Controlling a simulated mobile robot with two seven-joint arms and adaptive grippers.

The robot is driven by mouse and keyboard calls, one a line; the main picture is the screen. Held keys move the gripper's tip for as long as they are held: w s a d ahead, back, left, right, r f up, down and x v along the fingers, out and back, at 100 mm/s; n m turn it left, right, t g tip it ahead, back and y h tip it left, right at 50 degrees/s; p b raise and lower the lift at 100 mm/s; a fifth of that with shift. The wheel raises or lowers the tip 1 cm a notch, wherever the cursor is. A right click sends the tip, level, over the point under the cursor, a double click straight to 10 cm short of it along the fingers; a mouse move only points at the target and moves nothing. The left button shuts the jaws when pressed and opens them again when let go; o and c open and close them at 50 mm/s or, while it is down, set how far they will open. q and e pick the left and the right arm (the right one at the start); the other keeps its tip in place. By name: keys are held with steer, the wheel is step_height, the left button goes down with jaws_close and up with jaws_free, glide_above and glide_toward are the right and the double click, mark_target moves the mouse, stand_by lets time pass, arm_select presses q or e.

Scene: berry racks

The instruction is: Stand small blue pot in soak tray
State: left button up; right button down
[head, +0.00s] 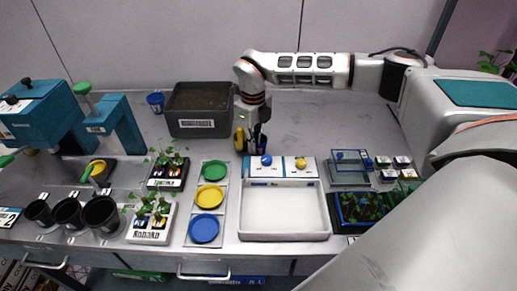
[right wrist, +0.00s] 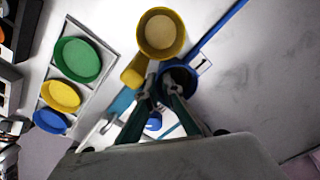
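The small blue pot (right wrist: 190,72), dark inside with a blue rim, is beneath my right gripper (right wrist: 159,80) in the right wrist view. One fingertip is over the pot's opening and the other is just outside its rim; whether they press on the wall is unclear. In the head view my right gripper (head: 251,128) points down behind the trays, and the blue pot (head: 264,142) is partly hidden there. A white, empty, shallow tray (head: 284,237), likely the soak tray, lies in front. My left gripper is not in view.
Coloured dishes (head: 209,198) lie left of the white tray; a blue plant tray (head: 360,222) is right.

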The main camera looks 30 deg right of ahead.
steer(key=shift+s, duration=0.1)
step_height(320, 180, up, 20)
steer(key=b, duration=0.1)
stand_by(0.9)
